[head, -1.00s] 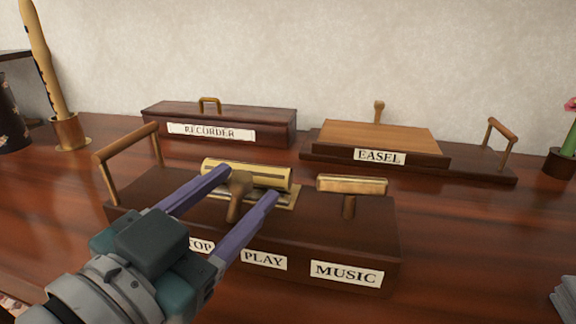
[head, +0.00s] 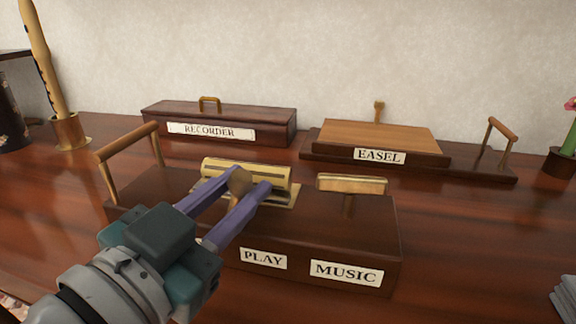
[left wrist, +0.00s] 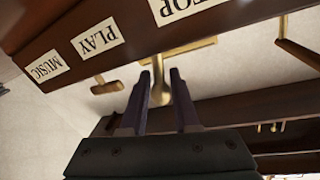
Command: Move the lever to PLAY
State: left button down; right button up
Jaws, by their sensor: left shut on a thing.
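The music box (head: 330,235) is a dark wooden case with PLAY (head: 263,259) and MUSIC (head: 346,272) labels on its front. The wooden lever (head: 240,182) rises in front of a brass cylinder (head: 275,175) on top of the box. My left gripper (head: 250,179) is shut on the lever, with a purple finger on each side. In the left wrist view the lever (left wrist: 160,92) stands between the fingers, and the STOP label (left wrist: 187,8) and PLAY label (left wrist: 97,38) both show. My gripper hides the STOP label in the head view. My right gripper is out of view.
Behind are the RECORDER box (head: 270,125) and the EASEL board (head: 385,137).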

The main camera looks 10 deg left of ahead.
pick_arm(q)
jog(key=shift+d+r+m+p, duration=0.15)
jog(key=shift+m+p, duration=0.15)
jog(key=shift+p, duration=0.15)
jog(key=shift+d+f+m, duration=0.1)
jog(key=shift+f+m, duration=0.1)
jog(key=shift+m, duration=0.4)
jog(key=c, duration=0.7)
grip_release()
jog(key=shift+o, duration=0.2)
